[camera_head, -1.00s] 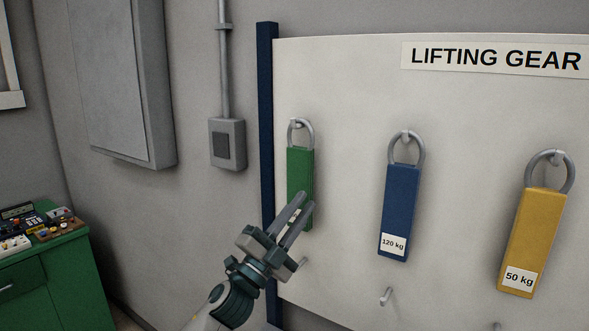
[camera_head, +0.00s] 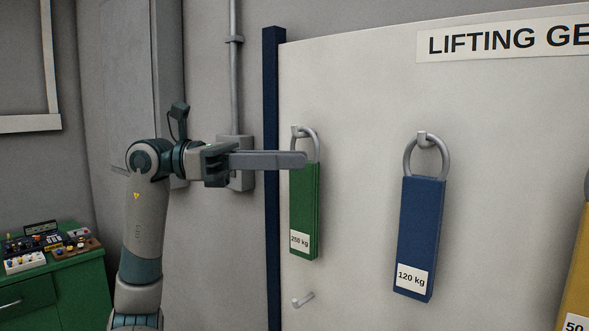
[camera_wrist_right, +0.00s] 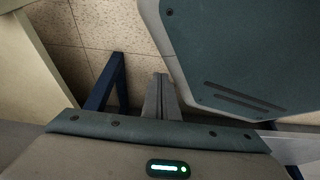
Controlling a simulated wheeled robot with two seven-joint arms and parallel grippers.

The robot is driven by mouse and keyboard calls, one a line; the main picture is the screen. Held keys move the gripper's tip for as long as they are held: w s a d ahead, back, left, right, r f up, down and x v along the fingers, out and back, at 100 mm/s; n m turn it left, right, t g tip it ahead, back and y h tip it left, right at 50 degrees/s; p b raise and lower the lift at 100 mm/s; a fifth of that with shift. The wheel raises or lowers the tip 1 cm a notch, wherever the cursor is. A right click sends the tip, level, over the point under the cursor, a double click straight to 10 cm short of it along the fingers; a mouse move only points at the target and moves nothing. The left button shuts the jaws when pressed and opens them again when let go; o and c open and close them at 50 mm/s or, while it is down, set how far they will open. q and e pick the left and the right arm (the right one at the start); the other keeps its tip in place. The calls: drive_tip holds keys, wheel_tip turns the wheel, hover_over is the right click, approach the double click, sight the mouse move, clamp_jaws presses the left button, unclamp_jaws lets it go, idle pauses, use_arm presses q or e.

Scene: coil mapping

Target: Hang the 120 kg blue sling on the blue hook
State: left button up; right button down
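The blue sling (camera_head: 420,235), labelled 120 kg, hangs by its grey ring from a grey peg (camera_head: 422,138) on the white board. No blue-coloured hook is visible in these views. My left gripper (camera_head: 305,159) points right, its tips just in front of the green sling's ring and left of the blue sling, apart from it. Its fingers are seen edge-on, one covering the other, so their gap is hidden. In the right wrist view my right gripper (camera_wrist_right: 163,88) has its fingers together with nothing visible between them. The slings are not in that view.
A green 250 kg sling (camera_head: 303,210) hangs left of the blue one, above an empty lower peg (camera_head: 303,299). A yellow sling (camera_head: 577,280) is cut off at right. A dark blue post (camera_head: 271,220) edges the board (camera_head: 360,90). A green cabinet (camera_head: 60,290) stands at lower left.

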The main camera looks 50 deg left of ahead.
sight(423, 197)
use_arm(q)
drive_tip(key=shift+s+a, duration=0.15)
idle(0.3)
